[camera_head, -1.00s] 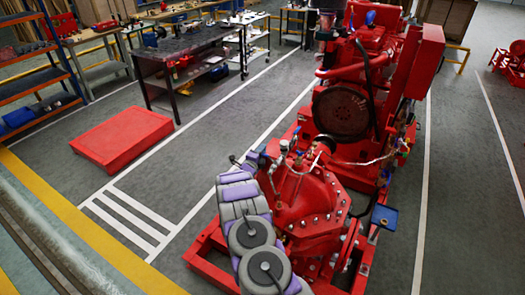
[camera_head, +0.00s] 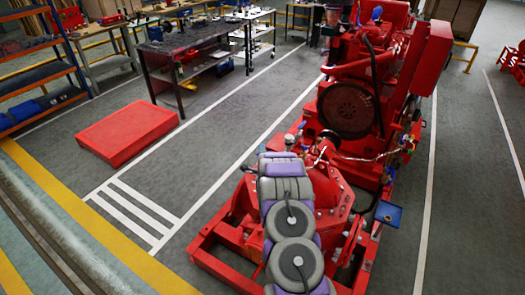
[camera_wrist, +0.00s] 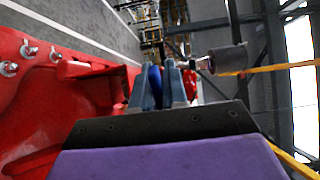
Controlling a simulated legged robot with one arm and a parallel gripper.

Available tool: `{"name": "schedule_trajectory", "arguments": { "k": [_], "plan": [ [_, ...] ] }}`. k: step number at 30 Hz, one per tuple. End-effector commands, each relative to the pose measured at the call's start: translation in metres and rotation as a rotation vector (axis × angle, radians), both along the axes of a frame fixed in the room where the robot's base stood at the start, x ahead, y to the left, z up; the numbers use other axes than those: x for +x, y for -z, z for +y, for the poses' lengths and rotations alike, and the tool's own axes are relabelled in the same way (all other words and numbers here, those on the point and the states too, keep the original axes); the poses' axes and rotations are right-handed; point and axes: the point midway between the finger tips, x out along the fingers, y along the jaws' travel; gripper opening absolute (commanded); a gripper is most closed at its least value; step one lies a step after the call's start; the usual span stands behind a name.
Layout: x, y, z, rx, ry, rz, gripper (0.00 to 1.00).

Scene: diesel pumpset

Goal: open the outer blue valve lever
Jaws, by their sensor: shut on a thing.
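The blue valve lever (camera_wrist: 155,86) shows in the wrist view as a deep blue piece between the two grey-blue fingers of my gripper (camera_wrist: 156,72). The fingers are shut on it, one on either side. Much of the lever and its valve body is hidden by the fingers and the dark gripper mount. In the head view, my grey and purple arm reaches over the red pumpset (camera_head: 330,185) and hides most of the gripper and the lever. Small fittings show just beyond the arm's end there. I cannot tell the lever's angle.
A grey cylindrical fitting (camera_wrist: 228,60) on a stem stands right of the fingers. Red casing with bolts (camera_wrist: 30,50) lies close on the left. A large black round part (camera_head: 347,110) stands behind. A low red platform (camera_head: 126,133) sits on open floor to the left.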

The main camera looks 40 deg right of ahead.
Motion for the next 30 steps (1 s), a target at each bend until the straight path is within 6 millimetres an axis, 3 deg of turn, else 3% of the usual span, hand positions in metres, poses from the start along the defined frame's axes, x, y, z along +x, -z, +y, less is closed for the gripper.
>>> {"name": "schedule_trajectory", "arguments": {
  "k": [1,15,16,22,30],
  "plan": [
    [-0.0040,0.0087,0.0002,0.009,-0.004,0.015,0.00],
    [-0.0040,0.0082,0.0013,0.009,-0.020,0.015,0.00],
    [-0.0040,0.0082,0.0013,0.009,-0.020,0.015,0.15],
    [-0.0037,0.0051,0.0010,0.006,-0.020,0.009,0.34],
    [-0.0039,0.0008,0.0018,0.002,-0.021,0.003,0.34]
  ]
}}
